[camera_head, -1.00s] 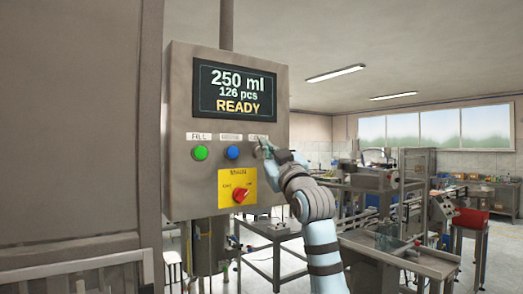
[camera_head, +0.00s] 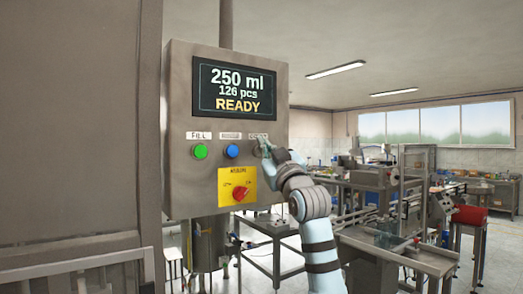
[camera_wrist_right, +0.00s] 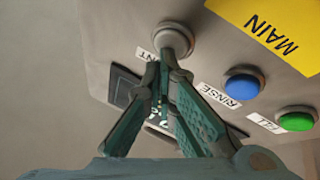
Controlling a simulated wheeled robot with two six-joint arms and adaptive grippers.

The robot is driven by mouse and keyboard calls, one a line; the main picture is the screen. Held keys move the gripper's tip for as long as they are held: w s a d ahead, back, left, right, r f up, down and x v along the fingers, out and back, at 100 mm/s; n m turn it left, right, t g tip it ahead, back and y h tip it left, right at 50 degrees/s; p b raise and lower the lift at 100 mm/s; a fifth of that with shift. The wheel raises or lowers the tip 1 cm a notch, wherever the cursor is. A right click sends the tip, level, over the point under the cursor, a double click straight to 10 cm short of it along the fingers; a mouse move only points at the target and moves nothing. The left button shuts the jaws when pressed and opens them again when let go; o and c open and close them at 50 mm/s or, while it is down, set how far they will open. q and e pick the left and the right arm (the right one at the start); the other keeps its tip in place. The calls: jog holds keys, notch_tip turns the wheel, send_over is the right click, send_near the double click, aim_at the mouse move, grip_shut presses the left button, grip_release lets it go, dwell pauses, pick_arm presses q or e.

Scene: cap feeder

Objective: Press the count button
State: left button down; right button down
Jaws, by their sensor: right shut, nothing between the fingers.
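The grey control box (camera_head: 180,120) carries a screen (camera_head: 235,90) reading 250 ml, 126 pcs, READY. In the right wrist view, where the panel appears upside down, the count button (camera_wrist_right: 174,38) is a pale round button beside a label ending in NT (camera_wrist_right: 147,55). My right gripper (camera_head: 262,148) is shut and empty in front of that button, which it hides in the head view. In the wrist view its fingertips (camera_wrist_right: 165,63) are right at the button's lower edge; I cannot tell whether they touch. My left gripper is out of view.
The green fill button (camera_head: 200,152) and blue rinse button (camera_head: 232,152) sit left of my gripper. A yellow plate (camera_head: 225,196) with a red main switch (camera_head: 241,195) is below. A large grey cabinet wall (camera_head: 75,120) stands at left. Benches with machines fill the right background.

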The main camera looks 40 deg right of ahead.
jog(key=shift+w, duration=0.1)
dwell(0.5)
jog(key=shift+s+b, duration=0.45)
jog(key=shift+s, duration=0.35)
jog(key=s+b, duration=0.2)
jog(key=s, duration=0.3)
jog(key=shift+a+f, duration=0.1)
dwell(0.7)
